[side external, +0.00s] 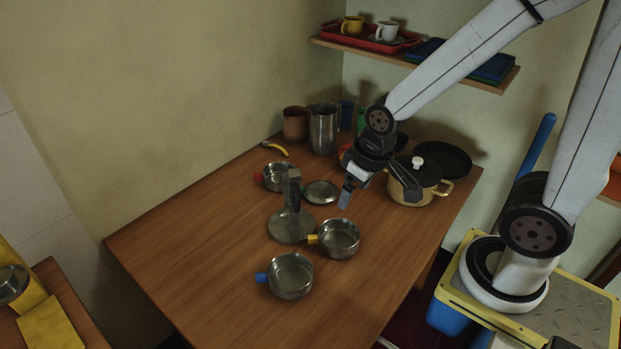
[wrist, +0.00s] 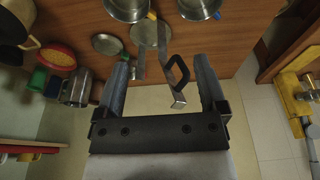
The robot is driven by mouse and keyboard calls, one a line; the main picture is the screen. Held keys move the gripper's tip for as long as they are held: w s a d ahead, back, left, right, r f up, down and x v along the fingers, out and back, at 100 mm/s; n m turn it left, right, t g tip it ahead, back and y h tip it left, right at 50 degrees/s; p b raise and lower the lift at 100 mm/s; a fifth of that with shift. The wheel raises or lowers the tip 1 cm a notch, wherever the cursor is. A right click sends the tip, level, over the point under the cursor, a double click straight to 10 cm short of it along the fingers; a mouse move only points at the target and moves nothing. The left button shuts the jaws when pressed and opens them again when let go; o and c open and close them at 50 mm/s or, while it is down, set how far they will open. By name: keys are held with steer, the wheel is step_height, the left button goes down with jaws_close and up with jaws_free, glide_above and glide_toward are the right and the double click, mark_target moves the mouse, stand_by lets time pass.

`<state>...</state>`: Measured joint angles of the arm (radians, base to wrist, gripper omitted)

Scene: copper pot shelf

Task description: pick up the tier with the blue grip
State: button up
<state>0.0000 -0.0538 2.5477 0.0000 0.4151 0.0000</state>
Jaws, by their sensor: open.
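The tier with the blue grip (side external: 290,277) is a round steel pan on the table's near part, its blue grip (side external: 261,278) pointing left. It also shows at the top of the wrist view (wrist: 199,7), partly cut off. A tier with a yellow grip (side external: 339,239) stands behind it to the right, and one with a red grip (side external: 277,177) farther back. The metal carrier stand (side external: 290,227) stands upright between them. My gripper (side external: 378,194) is open and empty, above the table to the right of the stand, well apart from the blue-grip tier.
A steel lid (side external: 321,191) lies behind the stand. A lidded pot (side external: 404,190), a steel pitcher (side external: 323,130) and a copper mug (side external: 295,125) stand at the back. A wall shelf (side external: 440,66) holds trays and cups. The table's front left is clear.

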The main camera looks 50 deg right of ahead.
steer(key=shift+w+v, duration=0.4)
steer(key=shift+v, duration=1.35)
steer(key=m+g, duration=0.3)
steer(key=m, duration=0.6)
glide_above(262, 274)
step_height(262, 274, down, 20)
steer(key=shift+s+r, duration=0.1)
steer(key=shift+r, duration=0.05)
steer(key=shift+f, duration=0.65)
steer(key=shift+f, duration=0.1)
steer(key=shift+f, duration=1.15)
steer(key=shift+f, duration=2.6)
